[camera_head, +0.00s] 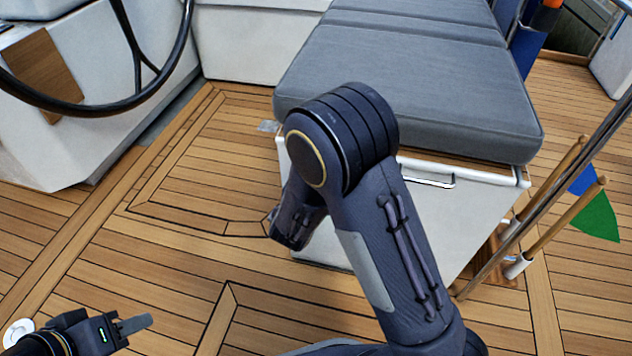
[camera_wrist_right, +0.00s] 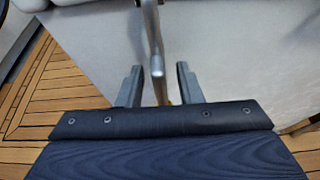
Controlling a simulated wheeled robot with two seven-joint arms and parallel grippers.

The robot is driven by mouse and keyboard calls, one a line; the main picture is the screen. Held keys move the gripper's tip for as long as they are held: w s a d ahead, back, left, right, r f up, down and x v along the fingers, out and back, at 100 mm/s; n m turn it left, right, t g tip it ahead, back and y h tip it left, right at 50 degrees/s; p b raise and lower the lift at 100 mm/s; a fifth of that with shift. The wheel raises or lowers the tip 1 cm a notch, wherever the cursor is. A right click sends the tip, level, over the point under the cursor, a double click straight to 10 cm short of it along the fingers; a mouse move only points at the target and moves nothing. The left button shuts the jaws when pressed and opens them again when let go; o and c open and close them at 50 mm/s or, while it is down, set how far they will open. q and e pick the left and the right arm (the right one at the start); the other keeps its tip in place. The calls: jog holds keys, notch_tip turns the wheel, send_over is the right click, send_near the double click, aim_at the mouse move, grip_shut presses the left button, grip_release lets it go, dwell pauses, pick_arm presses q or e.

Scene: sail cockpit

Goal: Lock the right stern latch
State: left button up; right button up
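In the right wrist view a slim metal lever (camera_wrist_right: 152,32), which looks like the latch, comes down from the top in front of a pale panel. Its rounded end hangs between the fingers of my right gripper (camera_wrist_right: 159,86). The fingers are spread, one on each side, with a visible gap to the lever. Something small and yellow shows low between the fingers.
A white bench locker (camera_head: 465,205) with a grey cushion (camera_head: 400,85) stands behind my right arm. A steering wheel (camera_head: 150,85) is at the upper left. Wooden poles with flags (camera_head: 598,215) and a metal rail are at the right. Planked deck (camera_head: 190,235) lies open at left.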

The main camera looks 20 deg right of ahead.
jog(key=p+v, duration=0.2)
jog(key=v, duration=0.6)
jog(key=shift+d, duration=0.15)
dwell(0.4)
jog(key=s+d+r+m+g+h, duration=0.1)
jog(key=s+d+r+m+g, duration=0.1)
jog(key=s+d+m+g, duration=0.6)
jog(key=s+d+r+m+g+y, duration=0.1)
jog(key=s+d+r+m+y, duration=0.1)
jog(key=s+m+y, duration=0.35)
jog(key=s+d+r+m+g+y, duration=0.1)
jog(key=s+d+r+m+y, duration=0.1)
jog(key=s+m, duration=0.65)
jog(key=a+r+m+t+y, duration=0.4)
jog(key=a+r+m, duration=0.15)
jog(key=m, duration=0.45)
notch_tip(320, 180, up, 31)
jog(key=p, duration=3.1)
jog(key=shift+s+d+r+n+p, duration=0.25)
jog(key=shift+s+n+p, duration=0.05)
jog(key=shift+s+n, duration=0.1)
